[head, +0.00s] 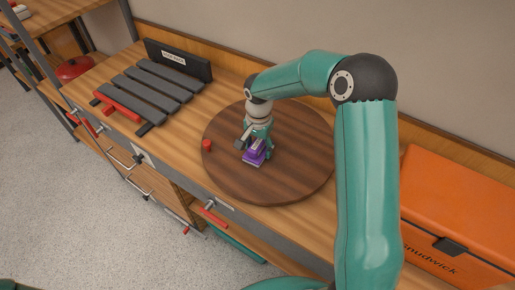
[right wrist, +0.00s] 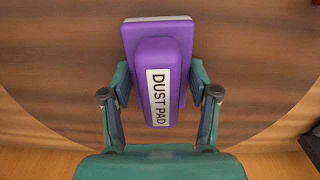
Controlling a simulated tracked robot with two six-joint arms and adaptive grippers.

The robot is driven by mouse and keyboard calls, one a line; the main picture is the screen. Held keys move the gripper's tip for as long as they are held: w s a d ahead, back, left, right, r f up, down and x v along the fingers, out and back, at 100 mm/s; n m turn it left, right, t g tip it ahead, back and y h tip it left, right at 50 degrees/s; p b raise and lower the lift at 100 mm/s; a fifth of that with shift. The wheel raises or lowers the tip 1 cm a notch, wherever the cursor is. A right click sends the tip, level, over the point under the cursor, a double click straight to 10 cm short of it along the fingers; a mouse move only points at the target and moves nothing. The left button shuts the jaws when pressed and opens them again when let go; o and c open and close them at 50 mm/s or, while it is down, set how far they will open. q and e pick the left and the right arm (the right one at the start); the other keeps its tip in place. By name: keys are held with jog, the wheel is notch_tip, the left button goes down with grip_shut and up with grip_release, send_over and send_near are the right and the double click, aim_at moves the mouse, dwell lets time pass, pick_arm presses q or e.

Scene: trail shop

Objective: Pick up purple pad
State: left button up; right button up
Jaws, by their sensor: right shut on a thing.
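The purple pad (head: 254,155) is on the round dark wooden board (head: 300,175) on the bench, under my right gripper. In the right wrist view the pad (right wrist: 150,60) has a raised purple grip with a white label reading "DUST PAD". My right gripper (head: 256,145) is shut on the pad, its fingers (right wrist: 160,95) on either side of the raised grip. I cannot tell whether the pad is touching the board or just above it. My left gripper is not in view.
A small red cylinder (head: 207,145) stands on the board left of the pad. A rack of dark bars (head: 150,92) lies at the back left. An orange box (head: 455,215) stands at the right. The bench has drawers with handles along its front.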

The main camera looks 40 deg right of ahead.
aim_at(258, 141)
jog(key=shift+c, duration=1.2)
jog(key=shift+r, duration=0.15)
notch_tip(258, 141, up, 20)
